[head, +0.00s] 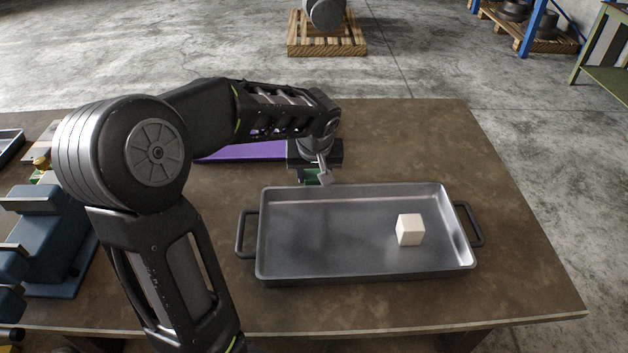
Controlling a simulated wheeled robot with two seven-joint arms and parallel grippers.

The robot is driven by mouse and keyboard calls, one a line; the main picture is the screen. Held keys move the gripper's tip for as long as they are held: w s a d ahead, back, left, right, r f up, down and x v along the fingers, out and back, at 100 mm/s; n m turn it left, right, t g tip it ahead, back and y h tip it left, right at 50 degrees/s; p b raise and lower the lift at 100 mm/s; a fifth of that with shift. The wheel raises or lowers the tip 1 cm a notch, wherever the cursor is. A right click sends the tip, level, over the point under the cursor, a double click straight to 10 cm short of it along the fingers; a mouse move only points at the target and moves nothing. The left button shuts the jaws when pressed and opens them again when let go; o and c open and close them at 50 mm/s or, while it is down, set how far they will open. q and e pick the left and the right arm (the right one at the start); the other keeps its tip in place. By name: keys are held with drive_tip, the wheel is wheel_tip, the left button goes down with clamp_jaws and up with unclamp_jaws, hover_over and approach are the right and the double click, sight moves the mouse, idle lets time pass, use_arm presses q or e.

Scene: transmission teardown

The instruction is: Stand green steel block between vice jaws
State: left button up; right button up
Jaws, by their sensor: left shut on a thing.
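The green steel block (310,174) shows as a small green patch at the fingers of my left gripper (318,176), just beyond the back edge of the metal tray. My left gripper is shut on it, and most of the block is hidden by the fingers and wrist. A blue vice (60,238) with grey jaw parts seems to stand at the left edge of the table, partly cut off and partly behind my left arm. I cannot make out its jaw gap clearly. The block is well to the right of the vice. My right gripper is not in view.
A grey two-handled tray (330,235) holds a white cube (410,230) at its right. A purple flat thing (240,151) lies behind my left arm. Another tray (10,145) is at the far left. The table (420,130) is clear at the back right.

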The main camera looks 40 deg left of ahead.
sight(314, 173)
use_arm(q)
clamp_jaws()
drive_tip(key=shift+w+r, duration=0.1)
drive_tip(key=shift+r, duration=0.05)
idle(0.4)
drive_tip(key=shift+r, duration=0.3)
wheel_tip(314, 173, up, 9)
drive_tip(key=shift+r+b, duration=0.15)
drive_tip(key=shift+b, duration=0.4)
